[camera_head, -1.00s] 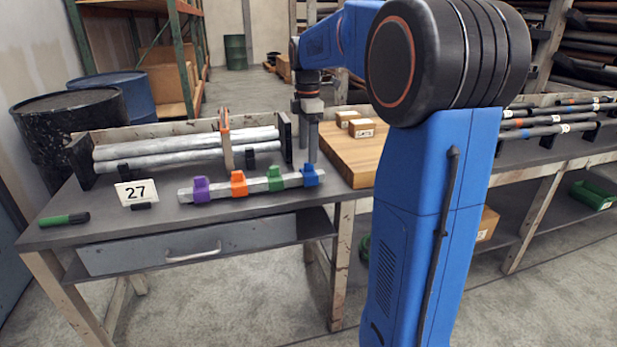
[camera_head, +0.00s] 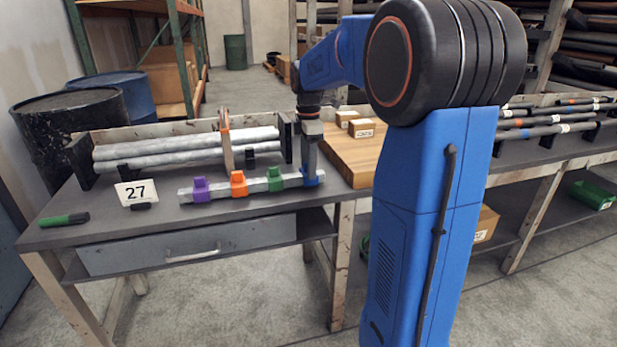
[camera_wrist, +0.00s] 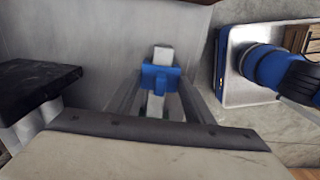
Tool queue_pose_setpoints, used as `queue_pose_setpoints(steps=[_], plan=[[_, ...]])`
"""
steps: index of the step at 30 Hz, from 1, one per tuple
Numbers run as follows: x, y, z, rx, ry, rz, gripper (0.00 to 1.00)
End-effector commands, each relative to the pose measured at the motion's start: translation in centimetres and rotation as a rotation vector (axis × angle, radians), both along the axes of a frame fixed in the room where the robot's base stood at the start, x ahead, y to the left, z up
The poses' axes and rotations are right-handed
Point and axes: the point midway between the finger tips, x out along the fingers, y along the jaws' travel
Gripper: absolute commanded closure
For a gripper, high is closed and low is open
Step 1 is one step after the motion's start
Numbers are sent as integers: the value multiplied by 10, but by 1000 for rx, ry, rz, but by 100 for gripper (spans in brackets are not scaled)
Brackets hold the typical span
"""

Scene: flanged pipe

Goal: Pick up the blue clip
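The blue clip (camera_head: 313,180) sits at the right end of the grey bar (camera_head: 217,190) on the workbench. Purple (camera_head: 201,189), orange (camera_head: 238,183) and green (camera_head: 275,178) clips sit along the same bar to its left. My gripper (camera_head: 311,176) points down at the blue clip and hides part of it in the head view. In the wrist view the blue clip (camera_wrist: 160,78) lies between my two fingers (camera_wrist: 160,95), one on each side. The fingers look apart; I see no clear grip on the clip.
Behind the bar, long pale pipes (camera_head: 185,148) rest in a rack with dark end supports. A wooden board (camera_head: 347,160) with small boxes (camera_head: 361,128) lies to the right of my gripper. A number 27 sign (camera_head: 136,193) and a green marker (camera_head: 63,220) are at the left.

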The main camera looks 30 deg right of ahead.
Motion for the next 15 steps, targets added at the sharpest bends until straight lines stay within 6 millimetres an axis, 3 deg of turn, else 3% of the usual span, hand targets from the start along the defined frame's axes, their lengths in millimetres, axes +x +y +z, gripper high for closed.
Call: queue_pose_setpoints(steps=[10,15], plan=[[0,0,2,0,-1,0,76],[1,0,19,-1,-2,0,76]])
